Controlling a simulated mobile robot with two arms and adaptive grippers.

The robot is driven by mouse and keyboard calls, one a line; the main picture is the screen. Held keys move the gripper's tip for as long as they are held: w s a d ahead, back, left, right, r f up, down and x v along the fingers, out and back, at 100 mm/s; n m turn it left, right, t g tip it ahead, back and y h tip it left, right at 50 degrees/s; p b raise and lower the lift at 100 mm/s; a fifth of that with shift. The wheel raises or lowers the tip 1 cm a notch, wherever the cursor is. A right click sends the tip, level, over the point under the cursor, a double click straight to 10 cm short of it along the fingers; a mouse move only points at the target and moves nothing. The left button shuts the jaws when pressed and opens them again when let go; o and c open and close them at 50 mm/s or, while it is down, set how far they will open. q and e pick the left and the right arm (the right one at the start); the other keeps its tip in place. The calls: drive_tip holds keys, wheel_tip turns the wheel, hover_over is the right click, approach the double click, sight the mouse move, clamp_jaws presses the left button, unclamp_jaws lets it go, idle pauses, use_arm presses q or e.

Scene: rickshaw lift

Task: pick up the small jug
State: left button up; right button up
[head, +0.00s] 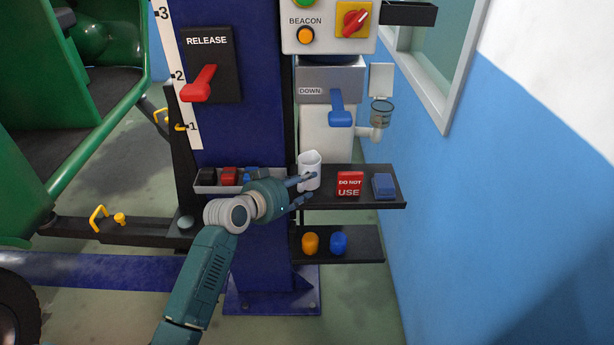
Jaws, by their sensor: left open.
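The small jug (308,168) is white and stands upright near the left end of the dark upper shelf (387,204). My left gripper (308,189) reaches in from the left with its fingers pointing right, at the jug. The fingers are open, and one overlaps the jug's lower part in the picture. I cannot tell whether they touch it. My right gripper is not in view.
A red "DO NOT USE" box (349,184) and a blue block (383,186) stand right of the jug. A grey tray (206,189) is on the left. An orange knob (310,243) and a blue one (339,243) sit below.

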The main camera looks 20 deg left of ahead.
use_arm(q)
clamp_jaws()
drive_tip(key=shift+r, duration=0.25)
